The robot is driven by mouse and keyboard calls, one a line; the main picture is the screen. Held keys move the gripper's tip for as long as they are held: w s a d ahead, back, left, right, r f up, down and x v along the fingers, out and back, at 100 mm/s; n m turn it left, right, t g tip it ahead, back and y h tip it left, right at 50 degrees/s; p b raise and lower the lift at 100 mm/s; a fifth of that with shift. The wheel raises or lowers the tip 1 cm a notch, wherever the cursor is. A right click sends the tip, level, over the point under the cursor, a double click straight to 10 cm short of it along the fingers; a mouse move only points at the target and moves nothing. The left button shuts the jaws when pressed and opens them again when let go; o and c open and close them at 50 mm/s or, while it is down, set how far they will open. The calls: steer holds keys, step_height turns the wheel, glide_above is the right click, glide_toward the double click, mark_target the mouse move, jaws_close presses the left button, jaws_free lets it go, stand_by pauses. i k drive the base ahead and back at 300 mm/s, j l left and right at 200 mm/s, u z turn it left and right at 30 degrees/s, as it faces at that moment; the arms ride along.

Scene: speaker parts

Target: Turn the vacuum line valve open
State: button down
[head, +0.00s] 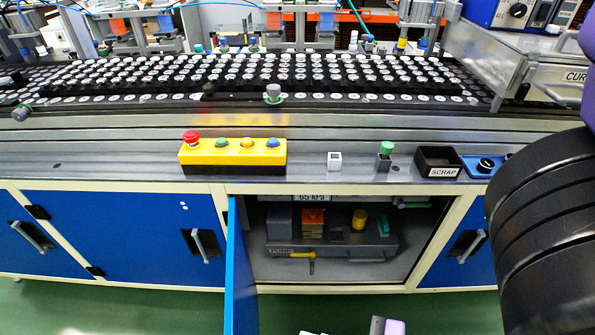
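The vacuum line valve (311,262) shows as a small yellow handle with a bent end, low in the open cabinet under the bench. It sits at the front of a grey unit (375,243), beside a small label (281,252). The lever runs mostly sideways with its end turned down; I cannot tell whether that is open or closed. A display (312,197) reading about 65 KPa is partly cut off by the cabinet top. A grey and lilac piece at the bottom edge, below the cabinet, seems part of my gripper (388,327). Its fingers are not clear, and it is apart from the valve.
The blue cabinet door (238,270) stands open at the left of the opening. Orange, yellow and green items sit inside. The bench above holds a yellow button box (232,156), a scrap bin (438,162) and small blocks. My dark arm fills the right side.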

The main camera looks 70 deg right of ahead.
mark_target(400, 203)
steer(key=z, duration=1.4)
steer(key=k+l+z, duration=0.1)
steer(key=k+z, duration=0.15)
steer(key=k+l+z, duration=0.2)
steer(key=k, duration=0.15)
steer(key=l+u, duration=0.15)
steer(key=u, duration=0.25)
steer(key=l+u, duration=0.1)
steer(key=u, duration=0.25)
steer(key=k+l+u, duration=0.1)
steer(key=u, duration=0.3)
